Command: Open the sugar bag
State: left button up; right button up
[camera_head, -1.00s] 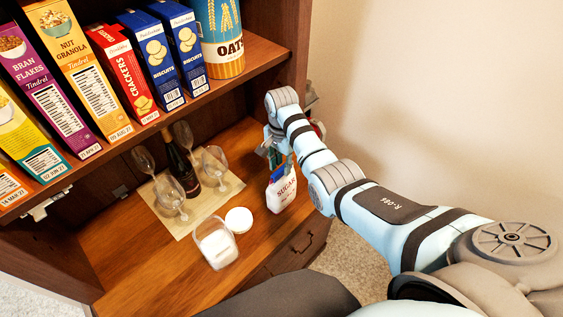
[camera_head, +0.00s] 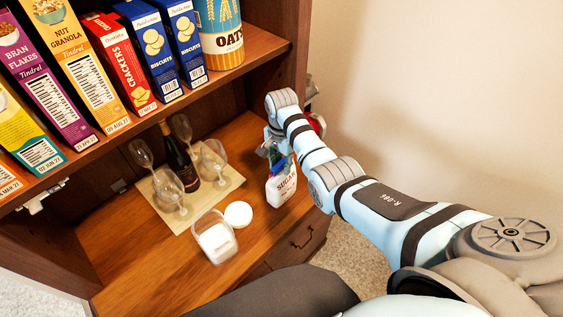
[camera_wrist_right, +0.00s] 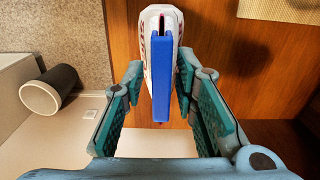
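The white sugar bag (camera_head: 283,187) stands upright on the wooden counter near its right edge. It also shows end-on at the top of the right wrist view (camera_wrist_right: 153,22). A blue clip (camera_wrist_right: 162,82) lies across the bag's top and points toward the wrist camera; a bit of blue shows above the bag in the head view. My right gripper (camera_wrist_right: 162,76) is open, its teal-padded fingers on either side of the clip, with visible gaps. In the head view, my right gripper (camera_head: 276,149) is just above and behind the bag, partly hidden by its own arm. My left gripper is not in view.
An open clear container (camera_head: 214,238) with white contents and a round white lid (camera_head: 238,214) are left of the bag. Several glasses and a dark bottle (camera_head: 181,165) stand on a mat (camera_head: 230,184). A shelf (camera_head: 250,58) with boxes overhangs the counter.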

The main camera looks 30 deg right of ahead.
aim_at(282, 163)
jog(key=shift+c, duration=0.2)
grip_shut()
jog(key=shift+r+p, duration=1.15)
jog(key=shift+r, duration=1.4)
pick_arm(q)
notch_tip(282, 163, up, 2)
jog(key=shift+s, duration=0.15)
pick_arm(e)
jog(key=shift+s+f, duration=0.1)
